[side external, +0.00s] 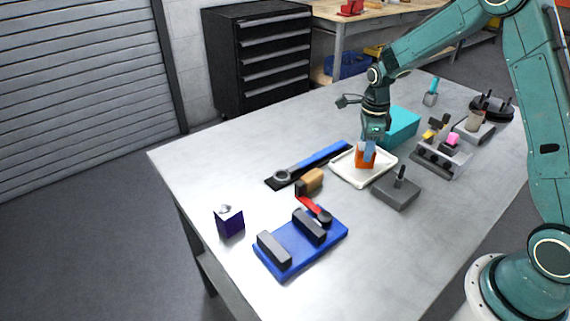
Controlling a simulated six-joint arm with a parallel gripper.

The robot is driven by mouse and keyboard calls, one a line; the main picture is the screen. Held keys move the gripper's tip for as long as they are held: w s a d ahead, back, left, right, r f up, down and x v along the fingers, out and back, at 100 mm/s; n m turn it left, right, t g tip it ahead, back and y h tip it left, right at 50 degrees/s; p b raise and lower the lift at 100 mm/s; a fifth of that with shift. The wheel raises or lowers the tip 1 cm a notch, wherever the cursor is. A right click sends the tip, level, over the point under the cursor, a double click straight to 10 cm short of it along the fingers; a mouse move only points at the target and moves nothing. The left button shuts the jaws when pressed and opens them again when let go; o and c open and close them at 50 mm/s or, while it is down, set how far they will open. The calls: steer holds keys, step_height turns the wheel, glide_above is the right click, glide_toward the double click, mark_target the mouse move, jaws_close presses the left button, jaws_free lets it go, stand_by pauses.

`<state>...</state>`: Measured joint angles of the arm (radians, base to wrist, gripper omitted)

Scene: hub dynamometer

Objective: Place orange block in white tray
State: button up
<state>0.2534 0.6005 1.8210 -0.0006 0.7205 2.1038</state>
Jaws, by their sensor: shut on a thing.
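The orange block (360,160) is between the fingers of my gripper (367,151), which is shut on it. The gripper points down over the white tray (347,174), a shallow tray with a raised rim near the middle of the table. The block appears within the tray's outline, toward its right half. I cannot tell whether its underside touches the tray floor. The fingers hide part of the block.
A teal box (400,127) stands just behind the gripper. A grey block with a black handle (396,190) is right of the tray. A blue fixture (300,246), a dark purple box (229,221) and a blue-handled tool (320,160) lie left. The front right tabletop is clear.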

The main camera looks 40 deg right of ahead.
steer(key=shift+f, duration=0.1)
steer(key=o, duration=0.9)
step_height(320, 180, up, 12)
steer(key=shift+r, duration=0.1)
stand_by(0.4)
stand_by(0.5)
